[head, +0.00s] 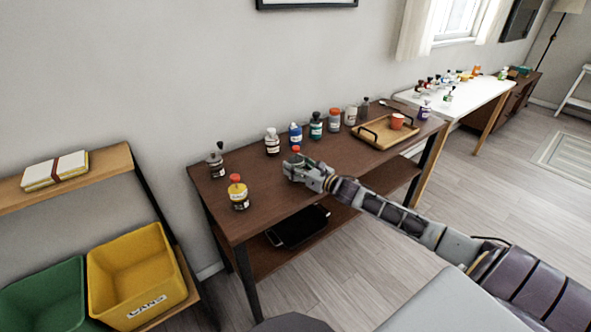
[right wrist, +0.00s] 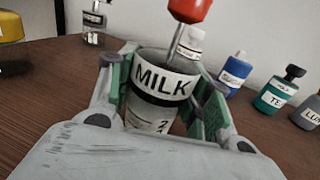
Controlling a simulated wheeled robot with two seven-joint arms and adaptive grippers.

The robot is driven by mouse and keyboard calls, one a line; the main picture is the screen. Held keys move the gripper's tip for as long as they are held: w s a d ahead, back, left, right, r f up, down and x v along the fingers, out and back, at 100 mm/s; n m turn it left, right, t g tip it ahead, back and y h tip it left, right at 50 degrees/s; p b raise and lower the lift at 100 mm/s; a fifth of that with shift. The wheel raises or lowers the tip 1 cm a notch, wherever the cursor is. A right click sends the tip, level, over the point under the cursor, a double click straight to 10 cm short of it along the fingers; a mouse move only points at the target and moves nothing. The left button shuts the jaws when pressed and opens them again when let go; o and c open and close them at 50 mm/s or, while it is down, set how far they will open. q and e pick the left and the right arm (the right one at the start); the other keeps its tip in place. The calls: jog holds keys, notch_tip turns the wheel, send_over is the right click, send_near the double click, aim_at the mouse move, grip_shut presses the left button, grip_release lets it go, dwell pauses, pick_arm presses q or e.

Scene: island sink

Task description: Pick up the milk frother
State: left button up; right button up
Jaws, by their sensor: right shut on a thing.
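The milk frother is a grey container with a white label reading MILK; it shows in the right wrist view (right wrist: 163,84) with a thin metal stem and a red knob above it. My right gripper (head: 297,168) is shut on it, with green finger pads on both sides of the container in the right wrist view (right wrist: 163,95). In the head view only its red top (head: 296,149) shows over the gripper. It is about upright. Whether its base touches the table cannot be told. My left gripper is not in view.
The brown table (head: 245,222) holds a yellow bottle (head: 238,193), a clear bottle (head: 215,162) and a row of bottles at the back, including a blue one (head: 295,134). A wooden tray (head: 384,132) with an orange cup (head: 397,120) is at right. The front left tabletop is clear.

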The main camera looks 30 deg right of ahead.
aim_at(296, 147)
notch_tip(296, 147, up, 7)
jog(key=shift+r+p, duration=0.1)
jog(key=shift+p, duration=0.35)
jog(key=shift+r, duration=0.55)
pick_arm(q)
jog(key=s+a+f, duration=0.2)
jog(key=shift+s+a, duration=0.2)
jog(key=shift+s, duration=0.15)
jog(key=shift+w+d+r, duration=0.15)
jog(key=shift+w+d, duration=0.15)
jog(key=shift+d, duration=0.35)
